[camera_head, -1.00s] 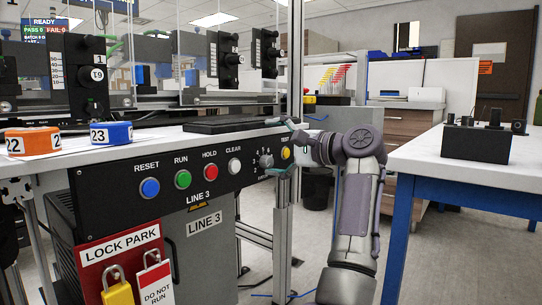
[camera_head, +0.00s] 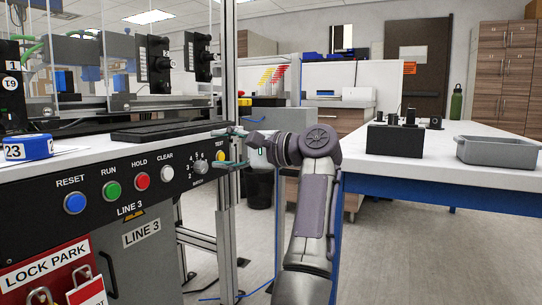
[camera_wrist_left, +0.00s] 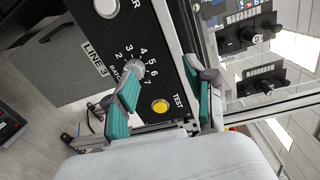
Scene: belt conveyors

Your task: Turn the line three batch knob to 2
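The line three batch knob (camera_head: 201,168) is a small grey knob on the black LINE 3 panel, ringed by white numbers. It also shows in the left wrist view (camera_wrist_left: 137,67), among numbers from 2 to 7. I cannot tell which number it points to. My left gripper (camera_head: 224,148) is at the right end of the panel with its teal-padded fingers apart. In the left wrist view my left gripper (camera_wrist_left: 163,72) is open and empty; one fingertip overlaps the knob's lower edge, contact unclear. My right gripper is out of view.
Left of the knob are the clear button (camera_head: 166,173), hold button (camera_head: 141,180), run button (camera_head: 112,190) and reset button (camera_head: 74,203). The yellow test button (camera_head: 220,155) is close beside my fingers. A metal post (camera_head: 230,80) rises behind them. A white table (camera_head: 470,175) stands right.

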